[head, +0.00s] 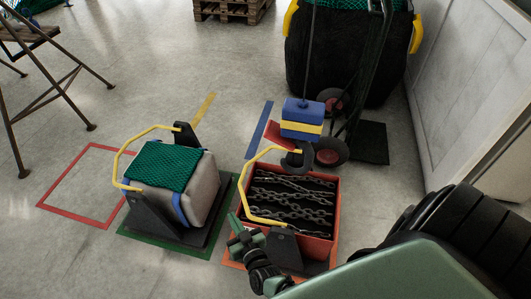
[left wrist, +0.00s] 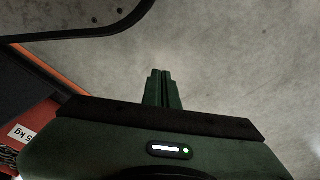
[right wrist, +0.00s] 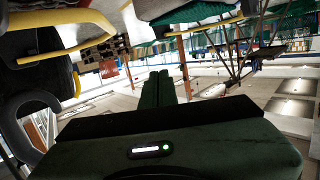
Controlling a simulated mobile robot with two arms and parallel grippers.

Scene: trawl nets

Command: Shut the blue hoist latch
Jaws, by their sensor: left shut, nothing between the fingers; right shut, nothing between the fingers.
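The blue hoist block (head: 302,112) has a yellow band and hangs over the chain crate (head: 334,215). Under it is a dark hook (head: 299,160), by the top of the crate's yellow bail (head: 252,170). A red flap (head: 279,135) sticks out up and left of the hook; it looks like the latch, standing open. My right gripper (head: 238,226) is shut and empty at the crate's near left corner, apart from the hook. In the right wrist view its fingers (right wrist: 161,88) are together. My left gripper (left wrist: 162,88) is shut and empty in the left wrist view, over bare floor.
A grey load under a green net (head: 165,168) stands left of the crate, with its own yellow bail. A hand truck (head: 372,100) and a black bin (head: 345,60) stand behind the hoist. A pale panel (head: 470,80) is at right. Floor at left is mostly free.

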